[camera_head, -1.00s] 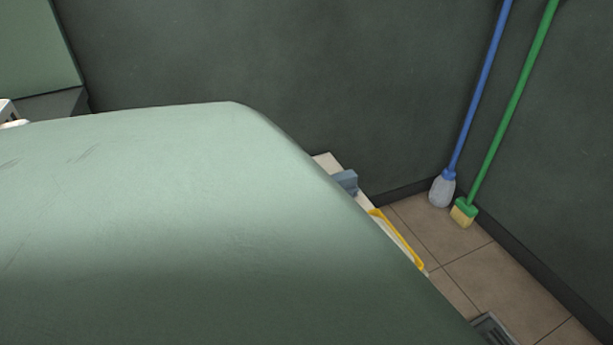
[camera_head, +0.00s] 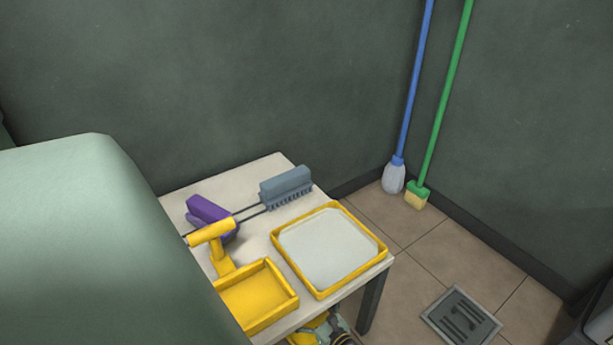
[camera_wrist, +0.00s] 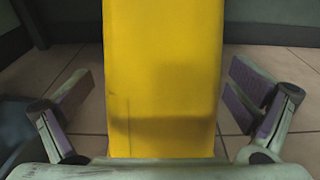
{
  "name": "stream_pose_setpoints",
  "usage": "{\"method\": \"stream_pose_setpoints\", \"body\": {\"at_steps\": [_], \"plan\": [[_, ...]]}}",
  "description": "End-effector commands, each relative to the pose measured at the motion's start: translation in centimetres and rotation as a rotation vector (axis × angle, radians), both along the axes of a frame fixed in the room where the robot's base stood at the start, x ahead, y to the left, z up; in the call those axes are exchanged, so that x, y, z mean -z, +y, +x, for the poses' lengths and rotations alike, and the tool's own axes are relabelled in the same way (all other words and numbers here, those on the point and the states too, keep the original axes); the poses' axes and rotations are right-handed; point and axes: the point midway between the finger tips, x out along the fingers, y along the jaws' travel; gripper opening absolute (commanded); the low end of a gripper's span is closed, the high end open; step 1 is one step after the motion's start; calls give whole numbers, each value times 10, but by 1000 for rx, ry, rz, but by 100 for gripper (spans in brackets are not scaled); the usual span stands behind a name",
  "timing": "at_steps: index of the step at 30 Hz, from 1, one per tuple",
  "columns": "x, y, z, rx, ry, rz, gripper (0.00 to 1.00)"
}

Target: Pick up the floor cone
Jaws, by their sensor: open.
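A plain yellow panel (camera_wrist: 162,60), which looks like the floor cone, stands large and close in the wrist view. It runs from the top edge of the picture down to my gripper, so its top and outline are cut off. My gripper (camera_wrist: 160,90) is open, with one finger on each side of the panel. Clear gaps show between the panel and both fingers. A shadow band crosses the panel's lower half. The head view shows neither my gripper nor a clear floor cone.
In the head view, a pale green rounded body (camera_head: 90,230) blocks the left. A table (camera_head: 262,180) holds a yellow tray (camera_head: 378,262), a yellow dustpan (camera_head: 255,295) and a brush (camera_head: 287,187). A blue mop (camera_head: 393,177) and green broom (camera_head: 417,196) lean in the corner. A drain (camera_head: 462,318) lies in the floor.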

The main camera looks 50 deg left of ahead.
Motion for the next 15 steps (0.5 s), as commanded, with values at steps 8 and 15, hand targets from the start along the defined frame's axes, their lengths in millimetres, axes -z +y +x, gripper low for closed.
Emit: {"method": "stream_pose_setpoints", "body": {"at_steps": [8,15], "plan": [[5,18,2,1,-1,-3,100],[4,18,2,1,0,-2,93]]}}
